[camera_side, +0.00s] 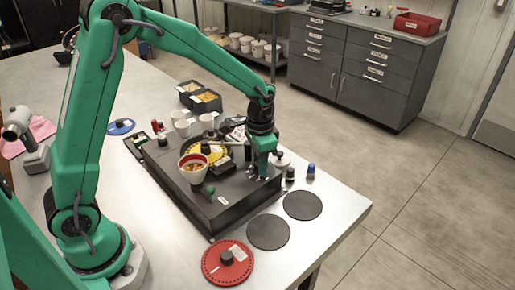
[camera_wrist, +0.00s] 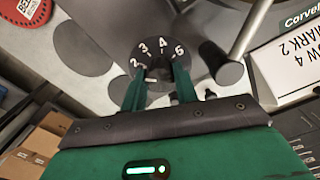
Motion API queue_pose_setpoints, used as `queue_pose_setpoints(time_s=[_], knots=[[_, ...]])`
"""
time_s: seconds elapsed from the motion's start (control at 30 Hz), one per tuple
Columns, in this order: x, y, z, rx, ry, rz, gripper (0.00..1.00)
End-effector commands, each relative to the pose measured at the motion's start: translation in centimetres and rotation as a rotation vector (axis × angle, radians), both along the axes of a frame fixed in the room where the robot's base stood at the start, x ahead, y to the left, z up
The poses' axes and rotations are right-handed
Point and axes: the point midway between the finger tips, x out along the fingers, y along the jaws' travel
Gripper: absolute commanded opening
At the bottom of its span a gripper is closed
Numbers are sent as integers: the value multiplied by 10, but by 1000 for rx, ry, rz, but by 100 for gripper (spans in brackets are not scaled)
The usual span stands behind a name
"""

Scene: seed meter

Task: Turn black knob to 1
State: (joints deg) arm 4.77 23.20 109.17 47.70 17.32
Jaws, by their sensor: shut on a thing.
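My gripper (camera_wrist: 159,80) is shut on the black knob (camera_wrist: 157,74), with one green finger on each side of it. The knob sits at the middle of a dark dial with white numbers (camera_wrist: 162,50); 2, 3, 4 and 5 show in the wrist view. The 1 cannot be made out. A short white mark shows near the knob between the fingers, but where the knob points is unclear. In the side view my gripper (camera_side: 262,175) reaches down to the right end of the dark seed meter box (camera_side: 225,207); the knob is hidden there.
A metal lever or tube (camera_wrist: 245,35) rises close to the dial's right in the wrist view. On the box stand a funnel-like bowl (camera_side: 193,168) and a yellow disc. A red plate (camera_side: 227,263) and dark discs (camera_side: 268,232) lie in front on the bench.

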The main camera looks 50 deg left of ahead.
Motion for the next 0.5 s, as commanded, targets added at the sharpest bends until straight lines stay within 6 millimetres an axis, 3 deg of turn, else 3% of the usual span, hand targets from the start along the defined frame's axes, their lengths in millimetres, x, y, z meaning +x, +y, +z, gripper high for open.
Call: queue_pose_setpoints(time_s=[0.5], knots=[[2,0,2,0,-5,392,7]])
